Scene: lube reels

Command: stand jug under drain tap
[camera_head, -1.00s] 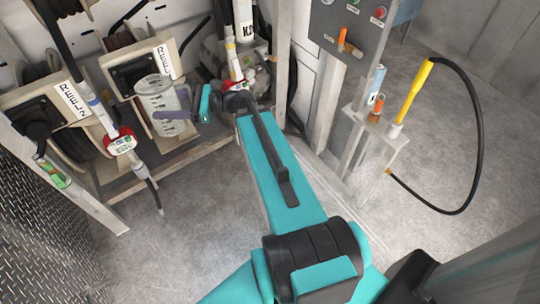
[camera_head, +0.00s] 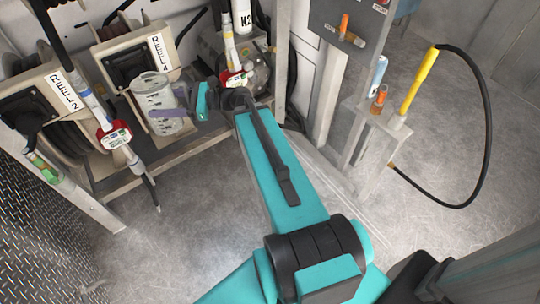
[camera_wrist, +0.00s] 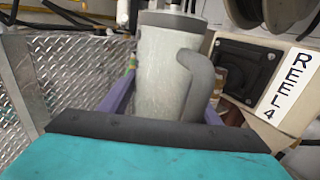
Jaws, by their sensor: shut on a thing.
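A pale, translucent jug (camera_head: 160,100) with a grey handle is in front of the REEL 4 unit in the head view. It also shows upright in the middle of the wrist view (camera_wrist: 165,70). My gripper (camera_head: 163,114) is shut on the jug. Its purple fingers lie on either side of the jug's body in the wrist view (camera_wrist: 165,108), with the handle towards the right finger. The jug's base is hidden behind my wrist in the wrist view. I cannot make out a drain tap in either view.
The REEL 4 unit (camera_head: 119,59) is close behind the jug, with the REEL 2 unit (camera_head: 32,106) to the left. A nozzle with a red part (camera_head: 112,135) hangs left of the jug. A white K2 bottle (camera_head: 242,19) stands behind my arm. Open floor (camera_head: 210,200) lies in front.

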